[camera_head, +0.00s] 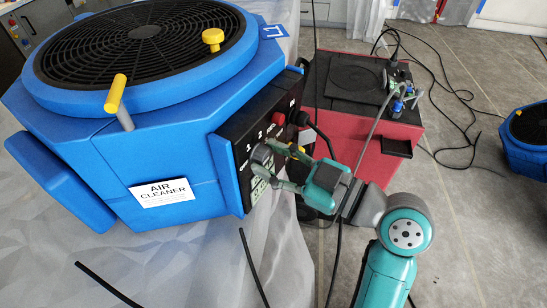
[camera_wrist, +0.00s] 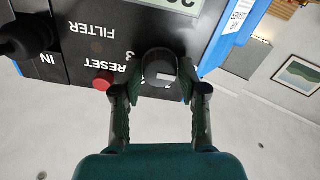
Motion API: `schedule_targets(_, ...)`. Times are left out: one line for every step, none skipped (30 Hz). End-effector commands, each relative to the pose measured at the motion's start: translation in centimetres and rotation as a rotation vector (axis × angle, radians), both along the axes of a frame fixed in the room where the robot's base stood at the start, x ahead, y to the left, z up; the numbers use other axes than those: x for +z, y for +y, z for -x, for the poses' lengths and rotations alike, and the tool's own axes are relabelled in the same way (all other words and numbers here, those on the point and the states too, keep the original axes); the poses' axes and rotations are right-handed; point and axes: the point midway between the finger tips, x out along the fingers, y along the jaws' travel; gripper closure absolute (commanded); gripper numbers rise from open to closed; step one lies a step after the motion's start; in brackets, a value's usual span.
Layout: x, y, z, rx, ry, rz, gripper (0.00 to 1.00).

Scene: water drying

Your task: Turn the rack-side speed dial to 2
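A blue air cleaner (camera_head: 160,160) carries a black control panel (camera_head: 262,128) on its right side. A dark round dial (camera_wrist: 160,65) with a pale mark stands on that panel in the wrist view, beside the printed digit 3. My gripper (camera_wrist: 160,85) has one finger on each side of the dial, and its pads appear to press against it. In the head view my gripper (camera_head: 268,163) reaches the panel from the right, and its fingers partly hide the dial. I cannot clearly read which number the mark points at.
A red reset button (camera_wrist: 103,80) sits close beside my left finger in the wrist view. A black plug (camera_wrist: 25,38) is at the IN socket. A red box (camera_head: 390,130) with cables stands right of the air cleaner. Loose black cables (camera_head: 460,100) lie on the floor.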

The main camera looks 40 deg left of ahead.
Motion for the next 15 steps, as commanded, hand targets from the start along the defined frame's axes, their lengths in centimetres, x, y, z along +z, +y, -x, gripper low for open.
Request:
schedule_targets(0.0,-0.01,0.0,0.0,0.0,0.0,0.78)
schedule_targets(0.0,-0.01,0.0,0.0,0.0,0.0,0.85)
schedule_targets(0.0,-0.01,0.0,0.0,0.0,0.0,0.95)
schedule_targets(0.0,-0.01,0.0,0.0,0.0,0.0,0.98)
schedule_targets(0.0,-0.01,0.0,0.0,0.0,0.0,0.98)
schedule_targets(0.0,-0.01,0.0,0.0,0.0,0.0,0.98)
schedule_targets(0.0,-0.01,0.0,0.0,0.001,0.0,0.98)
schedule_targets(0.0,-0.01,0.0,0.0,0.002,0.0,0.98)
schedule_targets(0.0,-0.01,0.0,0.0,0.005,0.001,0.98)
schedule_targets(0.0,-0.01,0.0,0.0,0.009,0.001,0.98)
schedule_targets(0.0,-0.01,0.0,0.0,0.014,0.002,0.98)
schedule_targets(0.0,-0.01,0.0,0.0,0.022,0.002,0.98)
schedule_targets(0.0,-0.01,0.0,0.0,0.029,0.003,0.98)
schedule_targets(0.0,-0.01,0.0,0.0,0.039,0.004,0.98)
schedule_targets(0.0,-0.01,0.0,0.0,0.055,0.006,0.98)
